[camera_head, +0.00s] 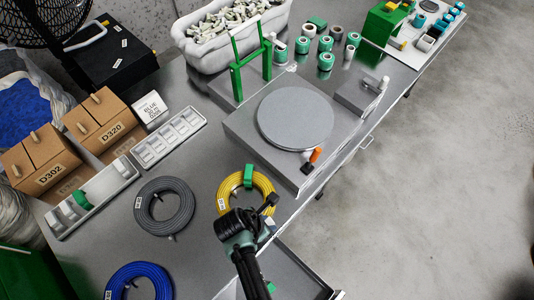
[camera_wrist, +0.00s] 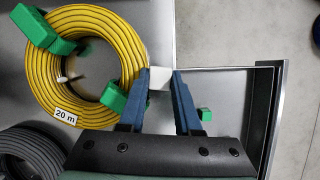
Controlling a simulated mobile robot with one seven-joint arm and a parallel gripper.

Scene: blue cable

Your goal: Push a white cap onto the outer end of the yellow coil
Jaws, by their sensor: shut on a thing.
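The yellow coil (camera_head: 262,183) lies flat on the metal bench and also shows at the upper left of the wrist view (camera_wrist: 44,88). It has green clips and a white "20 m" label (camera_wrist: 65,116). My gripper (camera_head: 268,205) is at the coil's lower right edge. In the wrist view its blue fingers (camera_wrist: 160,76) are closed on a small white piece, seemingly a white cap (camera_wrist: 158,82), right beside the coil. I cannot make out the coil's outer end, nor whether the cap touches it.
A grey coil (camera_head: 164,206) and a blue coil (camera_head: 138,284) lie to the left. An open drawer (camera_wrist: 238,76) with a green piece (camera_wrist: 205,114) is at the bench's front edge. A turntable (camera_head: 295,112) stands beyond the yellow coil.

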